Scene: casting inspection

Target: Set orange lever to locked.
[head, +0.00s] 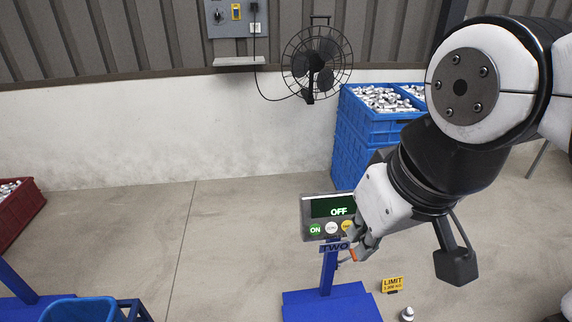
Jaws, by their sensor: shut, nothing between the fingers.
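My gripper (358,250) reaches down in front of a blue-posted scale and is shut, with nothing seen held in it. A small orange piece (353,255), which looks like the orange lever, shows right at the fingertips. Most of it is hidden by the fingers, so its position and whether they touch it cannot be told. The scale's display (331,208) reads OFF, with a green ON button and other buttons below it. My gripper covers the display's right side. A blue label reading TWO (333,247) sits under the display.
The scale's blue platform (330,305) stands on the floor. Blue crates of parts (350,140) stand behind, below a wall fan (316,64). A blue bin (80,310) is at lower left. Open floor lies between.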

